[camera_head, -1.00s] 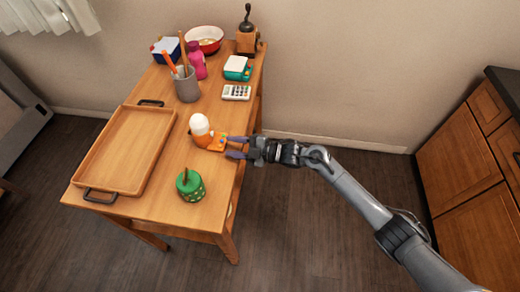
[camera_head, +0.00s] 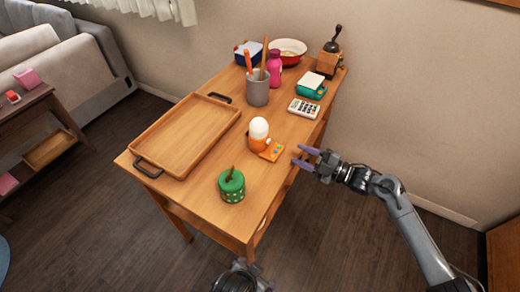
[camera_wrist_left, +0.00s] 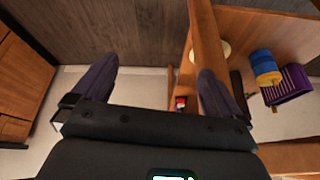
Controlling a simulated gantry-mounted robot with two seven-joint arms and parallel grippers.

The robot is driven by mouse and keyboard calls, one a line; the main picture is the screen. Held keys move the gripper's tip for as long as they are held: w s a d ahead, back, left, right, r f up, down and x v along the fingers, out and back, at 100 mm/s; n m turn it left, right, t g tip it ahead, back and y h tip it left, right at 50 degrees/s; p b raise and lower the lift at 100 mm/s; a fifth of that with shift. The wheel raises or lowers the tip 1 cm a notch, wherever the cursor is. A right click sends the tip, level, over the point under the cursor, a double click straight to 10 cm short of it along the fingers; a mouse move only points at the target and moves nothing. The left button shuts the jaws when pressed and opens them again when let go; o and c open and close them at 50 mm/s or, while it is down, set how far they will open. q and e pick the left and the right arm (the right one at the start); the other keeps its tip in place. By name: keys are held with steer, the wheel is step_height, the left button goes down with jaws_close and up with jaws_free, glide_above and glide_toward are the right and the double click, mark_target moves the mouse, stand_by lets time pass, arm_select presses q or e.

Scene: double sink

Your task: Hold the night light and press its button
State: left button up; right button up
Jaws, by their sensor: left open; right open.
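The night light (camera_head: 258,130) stands upright on the wooden table, with a white egg-shaped top and an orange body. A flat orange part with small coloured spots (camera_head: 270,151) extends from its right side; I cannot tell which spot is the button. My right gripper (camera_head: 301,157) is open and empty, just right of this part and apart from it, at the table's right edge. My left gripper (camera_wrist_left: 156,68) is open and empty in the left wrist view, its purple fingers spread. Its fingers do not show in the head view.
A green dotted pot (camera_head: 232,187) stands in front of the night light. A wooden tray (camera_head: 185,135) lies to the left. A grey cup with utensils (camera_head: 257,90), a calculator (camera_head: 304,108), a pink bottle (camera_head: 274,70) and a grinder (camera_head: 330,58) stand behind.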

mark_target(257, 139)
arm_select(q)
steer(key=w+d+r+n+t+h, duration=0.1)
steer(key=w+d+r+n+t, duration=0.3)
steer(key=w+d+r, duration=0.7)
steer(key=w+a+r+n+t, duration=0.1)
steer(key=w+r, duration=0.1)
steer(key=w, duration=0.2)
steer(key=w+a+r+n+t+y, duration=0.1)
steer(key=w+r+t, duration=0.1)
steer(key=w, duration=0.2)
steer(key=w+a+r+n+t+y, duration=0.1)
steer(key=w+r+t, duration=0.1)
steer(key=w, duration=0.3)
steer(key=shift+a+r, duration=0.25)
steer(key=shift+r, duration=0.3)
steer(key=w+a+r+n+y, duration=0.1)
steer(key=w+a+n+y, duration=0.1)
steer(key=w+a, duration=0.35)
steer(key=shift+y, duration=0.3)
steer(key=x, duration=0.7)
steer(key=a+x, duration=0.1)
steer(key=x, duration=0.2)
steer(key=shift+w+a+r, duration=0.15)
steer(key=shift+w, duration=0.2)
